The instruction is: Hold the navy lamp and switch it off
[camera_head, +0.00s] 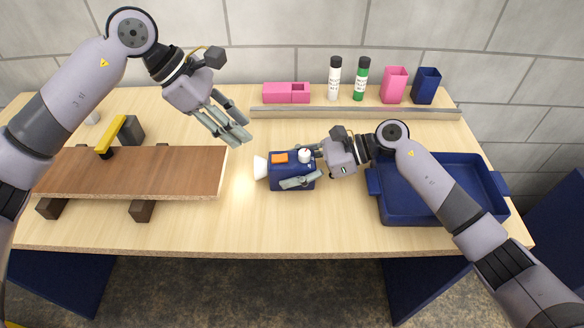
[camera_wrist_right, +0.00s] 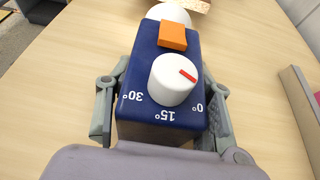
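The navy lamp (camera_head: 291,171) is a box on the table with a white lens at its left end, an orange switch (camera_head: 280,158) and a white dial (camera_head: 305,156) on top. A bright patch on the table by the lens shows it is lit. In the right wrist view the lamp (camera_wrist_right: 150,60) has its orange switch (camera_wrist_right: 173,35) beyond the dial (camera_wrist_right: 173,79), with 0°, 15° and 30° marks. My right gripper (camera_head: 308,170) has its fingers closed against both sides of the lamp. My left gripper (camera_head: 233,132) is open and empty, above and left of the lamp.
A brown board (camera_head: 130,172) lies on dark blocks at left, with a yellow-handled tool (camera_head: 112,134) at its back. A navy tray (camera_head: 420,213) is at right. Behind a rail (camera_head: 350,113) stand a pink box (camera_head: 287,92), two bottles (camera_head: 361,79) and two cups (camera_head: 394,86).

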